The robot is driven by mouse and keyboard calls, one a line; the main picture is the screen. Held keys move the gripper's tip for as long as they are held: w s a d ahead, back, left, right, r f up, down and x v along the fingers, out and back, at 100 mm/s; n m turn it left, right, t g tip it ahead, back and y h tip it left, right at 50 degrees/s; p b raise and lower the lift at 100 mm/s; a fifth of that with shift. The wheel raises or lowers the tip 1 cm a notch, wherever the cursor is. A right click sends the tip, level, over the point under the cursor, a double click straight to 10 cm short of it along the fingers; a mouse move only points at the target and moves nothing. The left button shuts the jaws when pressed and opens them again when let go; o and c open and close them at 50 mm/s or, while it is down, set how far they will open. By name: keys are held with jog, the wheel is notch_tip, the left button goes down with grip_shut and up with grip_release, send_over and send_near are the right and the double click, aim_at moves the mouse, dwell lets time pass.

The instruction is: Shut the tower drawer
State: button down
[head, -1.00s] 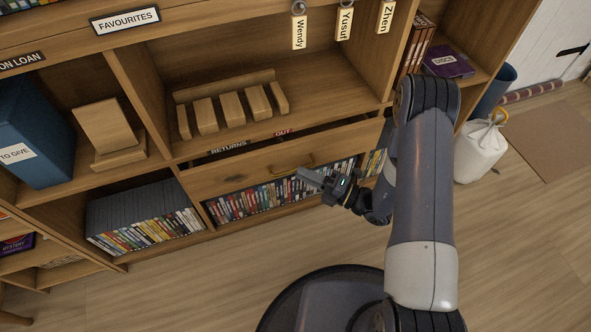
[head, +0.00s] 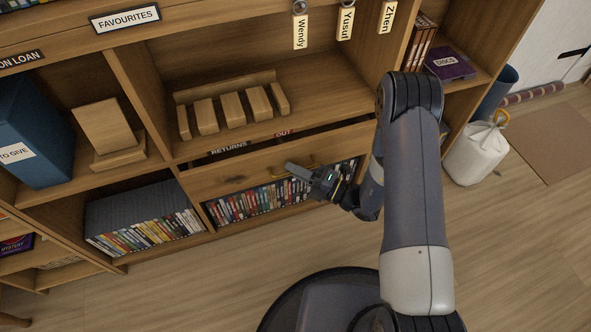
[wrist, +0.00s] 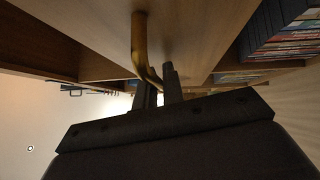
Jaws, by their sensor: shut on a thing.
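The wooden drawer (head: 225,180) sits below the open cubby in the shelf unit and stands partly pulled out. A dark gap shows above its front, with labels reading RETURNS and OUT inside. Its brass handle (head: 313,163) is partly covered by my gripper (head: 292,169). In the wrist view the brass handle (wrist: 139,40) runs down to my gripper's fingers (wrist: 159,82), which are shut on its bent end.
Rows of discs (head: 235,206) stand below the drawer. A wooden rack (head: 232,107) sits in the cubby above. Name tags hang overhead. The floor in front is clear.

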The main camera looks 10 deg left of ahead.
aim_at(294, 161)
dwell(0.3)
jog(key=shift+w+a, duration=0.5)
jog(key=shift+w, duration=0.35)
jog(key=shift+w+a, duration=0.45)
jog(key=shift+w, duration=0.4)
jog(key=c, duration=1.8)
grip_release()
jog(key=p+v, duration=0.2)
jog(key=v, duration=0.8)
jog(key=shift+d, duration=0.35)
jog(key=shift+s, duration=0.15)
